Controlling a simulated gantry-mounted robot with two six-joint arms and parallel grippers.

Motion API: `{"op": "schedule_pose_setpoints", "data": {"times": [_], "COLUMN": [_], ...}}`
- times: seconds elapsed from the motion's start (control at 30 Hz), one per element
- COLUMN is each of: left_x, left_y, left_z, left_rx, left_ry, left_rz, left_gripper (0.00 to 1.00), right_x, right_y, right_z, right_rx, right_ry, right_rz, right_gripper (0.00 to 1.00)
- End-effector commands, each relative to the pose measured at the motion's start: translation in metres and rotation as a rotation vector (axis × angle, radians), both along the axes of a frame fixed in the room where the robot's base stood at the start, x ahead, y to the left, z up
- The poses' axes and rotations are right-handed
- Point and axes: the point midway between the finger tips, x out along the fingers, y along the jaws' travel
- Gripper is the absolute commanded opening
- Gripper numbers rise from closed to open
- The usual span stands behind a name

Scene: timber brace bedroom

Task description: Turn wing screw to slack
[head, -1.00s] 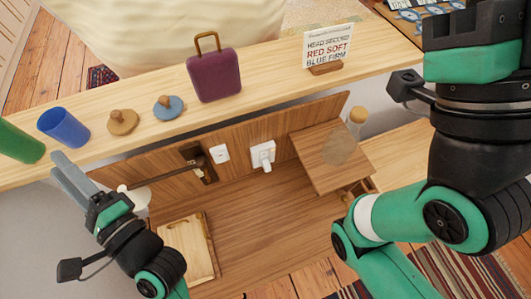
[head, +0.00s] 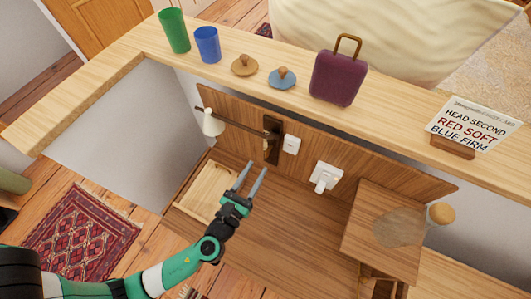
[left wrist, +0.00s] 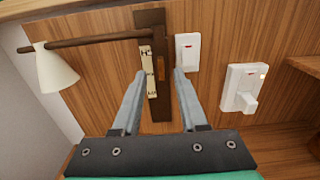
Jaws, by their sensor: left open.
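My left gripper (head: 253,168) is open and empty, its fingers pointing up toward the dark lamp bracket (head: 271,140) on the wooden back panel. In the left wrist view the open fingers (left wrist: 160,75) frame the lower part of the bracket (left wrist: 152,20). A pale marked strip (left wrist: 150,62) and a small orange-brown piece show on the bracket between the fingertips. I cannot make out a wing screw clearly. A dark lamp arm (left wrist: 85,40) runs left from the bracket to a white shade (left wrist: 55,68). My right gripper is not in view.
Right of the bracket are a white switch (head: 291,144) and a socket with a plug (head: 325,177). An open wooden box (head: 207,190) lies lower left. The shelf above holds cups, knobbed lids, a purple bag (head: 338,78) and a sign (head: 472,125).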

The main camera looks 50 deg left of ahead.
Motion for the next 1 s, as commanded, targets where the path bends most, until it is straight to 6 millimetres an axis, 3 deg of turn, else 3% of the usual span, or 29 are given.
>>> {"op": "schedule_pose_setpoints", "data": {"times": [0.1,0.3,0.67,0.9,1.0], "left_x": [0.027,0.056,0.063,0.063,0.063], "left_y": [0.012,0.022,0.025,0.025,0.025], "left_z": [0.002,0.001,0.001,0.001,0.001], "left_rx": [0.0,-0.001,-0.001,-0.001,-0.001], "left_ry": [-0.004,-0.003,-0.001,-0.001,-0.001], "left_rz": [0.005,0.002,0.0,0.0,0.0], "left_gripper": [0.42,0.42,0.42,0.0,0.0], "right_x": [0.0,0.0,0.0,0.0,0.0], "right_y": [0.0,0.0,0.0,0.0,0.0], "right_z": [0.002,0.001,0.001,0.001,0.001], "right_rx": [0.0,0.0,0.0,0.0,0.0], "right_ry": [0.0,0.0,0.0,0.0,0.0], "right_rz": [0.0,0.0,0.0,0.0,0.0], "right_gripper": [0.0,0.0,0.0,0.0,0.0]}}
